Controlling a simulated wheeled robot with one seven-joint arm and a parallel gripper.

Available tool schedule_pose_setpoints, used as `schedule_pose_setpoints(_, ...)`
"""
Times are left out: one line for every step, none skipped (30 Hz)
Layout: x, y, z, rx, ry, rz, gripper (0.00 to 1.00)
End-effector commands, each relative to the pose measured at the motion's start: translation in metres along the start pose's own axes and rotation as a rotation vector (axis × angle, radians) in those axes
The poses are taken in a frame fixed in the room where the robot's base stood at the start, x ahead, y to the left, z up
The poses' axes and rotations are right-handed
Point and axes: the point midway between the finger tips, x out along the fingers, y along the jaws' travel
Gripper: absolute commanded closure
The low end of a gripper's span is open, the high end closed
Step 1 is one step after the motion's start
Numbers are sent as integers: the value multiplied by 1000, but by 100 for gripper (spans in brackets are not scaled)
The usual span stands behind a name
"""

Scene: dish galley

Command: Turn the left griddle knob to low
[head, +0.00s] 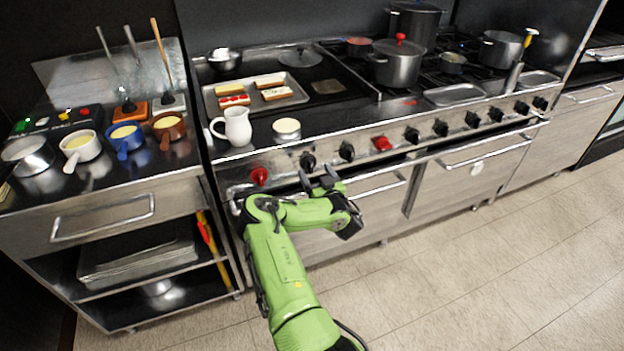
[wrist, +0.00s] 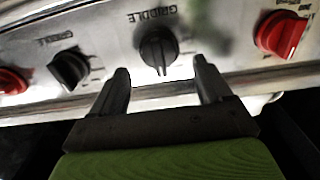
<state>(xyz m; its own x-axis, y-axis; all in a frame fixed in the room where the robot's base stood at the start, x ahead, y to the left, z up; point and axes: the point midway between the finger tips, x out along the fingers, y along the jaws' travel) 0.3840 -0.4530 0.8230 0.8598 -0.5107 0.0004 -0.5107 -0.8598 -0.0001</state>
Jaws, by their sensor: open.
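The left griddle knob (head: 308,162) is black and sits on the steel front panel, just right of a red knob. My gripper (head: 319,178) is in front of the panel, close to this knob. In the wrist view a black knob (wrist: 158,48) with a GRIDDLE label faces the gap between the fingers; its grip ridge stands nearly upright in the picture. My gripper (wrist: 160,68) is open, with one finger toward each side of the knob and nothing held. Its setting marks are too small to read. The other griddle knob (head: 347,151) also shows in the wrist view (wrist: 70,68).
Red knobs (head: 260,176) and (head: 382,143) flank the griddle pair. An oven handle (head: 380,188) runs below the panel. A white pitcher (head: 237,127) and a small cup (head: 287,129) stand near the counter edge above. The floor (head: 470,270) at right is clear.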

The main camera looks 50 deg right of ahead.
Motion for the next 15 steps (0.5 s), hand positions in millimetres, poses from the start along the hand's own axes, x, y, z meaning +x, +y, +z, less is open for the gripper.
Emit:
schedule_pose_setpoints(8, -1, 6, -1, 5, -3, 22)
schedule_pose_setpoints(13, -1, 6, 0, 4, -3, 22)
schedule_pose_setpoints(18, -1, 6, 1, 3, -3, 22)
schedule_pose_setpoints(21, -1, 6, 2, 4, -3, 22)
schedule_pose_setpoints(24, -1, 6, 1, 2, -2, 22)
schedule_pose_setpoints(27, -1, 5, 1, 3, -3, 22)
schedule_pose_setpoints(29, -1, 4, 0, 2, -2, 22)
schedule_pose_setpoints(31, -1, 3, 0, 2, -2, 22)
schedule_pose_setpoints(33, -1, 3, 0, 1, -2, 22)
schedule_pose_setpoints(34, -1, 2, 0, 1, -1, 22)
schedule_pose_setpoints(35, 0, 2, 0, 0, -1, 22)
schedule_pose_setpoints(35, 0, 1, 0, -1, -1, 22)
schedule_pose_setpoints(35, 0, 1, 0, -1, -1, 22)
schedule_pose_setpoints(35, 0, 0, 0, -1, 0, 22)
schedule_pose_setpoints(35, 0, 0, 0, -1, 0, 22)
